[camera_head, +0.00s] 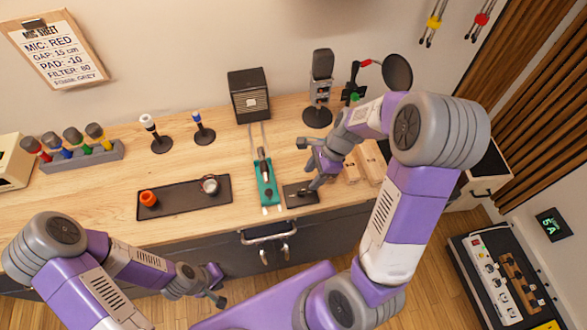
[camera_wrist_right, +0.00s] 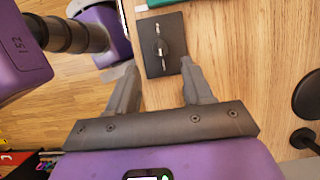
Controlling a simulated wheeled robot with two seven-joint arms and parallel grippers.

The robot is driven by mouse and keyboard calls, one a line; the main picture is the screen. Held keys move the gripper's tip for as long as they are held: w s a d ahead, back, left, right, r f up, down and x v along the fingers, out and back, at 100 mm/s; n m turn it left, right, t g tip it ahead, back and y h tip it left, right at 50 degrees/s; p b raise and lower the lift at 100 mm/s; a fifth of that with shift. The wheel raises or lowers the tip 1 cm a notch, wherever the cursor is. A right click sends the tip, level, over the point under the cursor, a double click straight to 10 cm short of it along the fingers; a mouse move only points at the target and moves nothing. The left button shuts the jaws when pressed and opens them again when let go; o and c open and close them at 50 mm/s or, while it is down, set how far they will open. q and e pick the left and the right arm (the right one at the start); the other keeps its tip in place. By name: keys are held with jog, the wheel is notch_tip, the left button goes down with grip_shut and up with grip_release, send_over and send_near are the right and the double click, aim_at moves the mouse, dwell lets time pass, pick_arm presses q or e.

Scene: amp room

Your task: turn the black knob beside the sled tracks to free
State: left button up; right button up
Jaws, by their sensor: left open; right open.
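The black knob (camera_wrist_right: 162,47) sits on a small dark plate (camera_wrist_right: 153,67) on the wooden desk. In the head view the plate (camera_head: 292,201) lies just right of the teal sled (camera_head: 262,178) and its pale tracks (camera_head: 254,137). My right gripper (camera_head: 309,164) is open above the desk by the plate, and its fingers partly cover the plate in the head view. In the right wrist view the open fingers (camera_wrist_right: 157,72) point towards the plate, with nothing between them. My left gripper (camera_head: 217,285) is open and empty, low in front of the desk.
A black speaker (camera_head: 249,96) and a microphone (camera_head: 320,85) stand behind. A dark tray (camera_head: 183,205) with an orange cup (camera_head: 148,198) lies left of the sled. Several coloured microphones stand in a grey rack (camera_head: 85,158). Wooden blocks (camera_head: 369,160) lie right of my right gripper.

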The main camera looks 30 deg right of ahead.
aim_at(302, 190)
jog(key=b+x, duration=0.2)
jog(key=x, duration=0.4)
jog(key=shift+a+f, duration=0.15)
jog(key=shift+f, duration=0.15)
jog(key=shift+a+f, duration=0.25)
jog(key=shift+f, duration=0.15)
jog(key=shift+w, duration=0.1)
grip_shut()
